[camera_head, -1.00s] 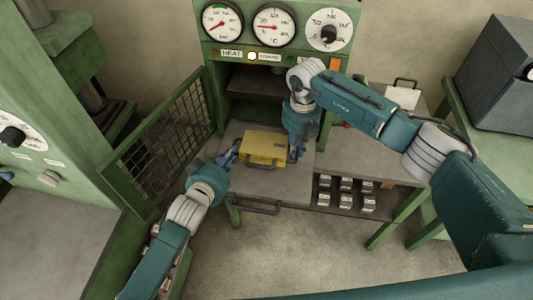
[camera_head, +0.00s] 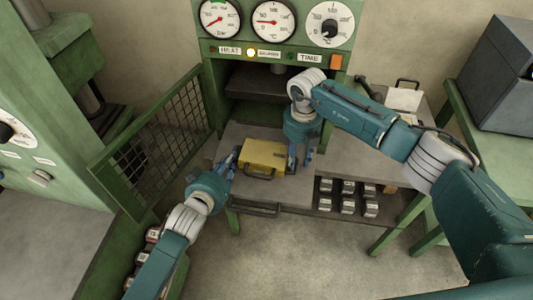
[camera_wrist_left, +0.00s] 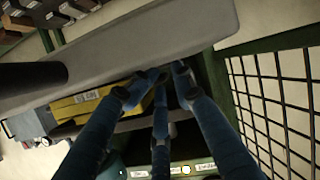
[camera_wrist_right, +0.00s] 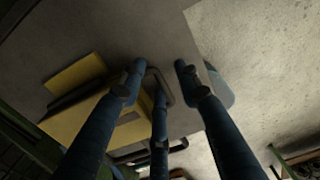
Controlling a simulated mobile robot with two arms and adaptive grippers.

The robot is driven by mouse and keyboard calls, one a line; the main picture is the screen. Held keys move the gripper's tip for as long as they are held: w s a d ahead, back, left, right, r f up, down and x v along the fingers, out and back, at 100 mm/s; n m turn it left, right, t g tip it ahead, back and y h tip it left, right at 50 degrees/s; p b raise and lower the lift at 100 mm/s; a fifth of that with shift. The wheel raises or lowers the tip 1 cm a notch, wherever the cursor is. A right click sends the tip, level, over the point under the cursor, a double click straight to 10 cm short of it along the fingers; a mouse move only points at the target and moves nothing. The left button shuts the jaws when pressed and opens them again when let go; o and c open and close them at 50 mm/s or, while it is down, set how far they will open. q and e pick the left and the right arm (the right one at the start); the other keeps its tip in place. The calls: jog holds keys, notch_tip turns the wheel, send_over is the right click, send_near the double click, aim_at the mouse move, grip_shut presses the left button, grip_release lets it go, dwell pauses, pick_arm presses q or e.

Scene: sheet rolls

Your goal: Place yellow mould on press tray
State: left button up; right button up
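The yellow mould (camera_head: 263,153), a flat case-like block with a dark handle on its front, sits on the grey press tray (camera_head: 218,178), which juts out from the green press. My left gripper (camera_head: 232,158) is at the mould's left end; how far it is closed is unclear. In the left wrist view the mould (camera_wrist_left: 88,102) lies left of its fingers. My right gripper (camera_head: 301,157) is at the mould's right end with its fingers apart. In the right wrist view a dark handle loop (camera_wrist_right: 168,88) lies between those fingers, beside the mould (camera_wrist_right: 72,120).
A mesh gate (camera_head: 160,140) stands open left of the tray. A side table (camera_head: 350,160) with a shelf of several small metal blocks (camera_head: 348,196) is at the right. The tray's front handle (camera_head: 255,209) sticks out. The floor ahead is clear.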

pick_arm(q)
jog(key=shift+s+a+f, duration=0.2)
jog(key=shift+f, duration=0.3)
pick_arm(e)
jog(key=shift+f, duration=0.1)
pick_arm(q)
jog(key=shift+s, duration=0.2)
jog(key=v, duration=0.6)
jog(key=shift+r, duration=0.35)
pick_arm(e)
jog(key=shift+a, duration=0.25)
pick_arm(q)
jog(key=shift+s+a+r, duration=0.15)
jog(key=shift+s+r, duration=0.3)
jog(key=shift+s, duration=0.2)
pick_arm(e)
jog(key=shift+o, duration=0.5)
pick_arm(q)
jog(key=shift+w, duration=0.15)
pick_arm(e)
jog(key=o, duration=0.7)
jog(key=shift+w, duration=0.1)
notch_tip(320, 180, up, 12)
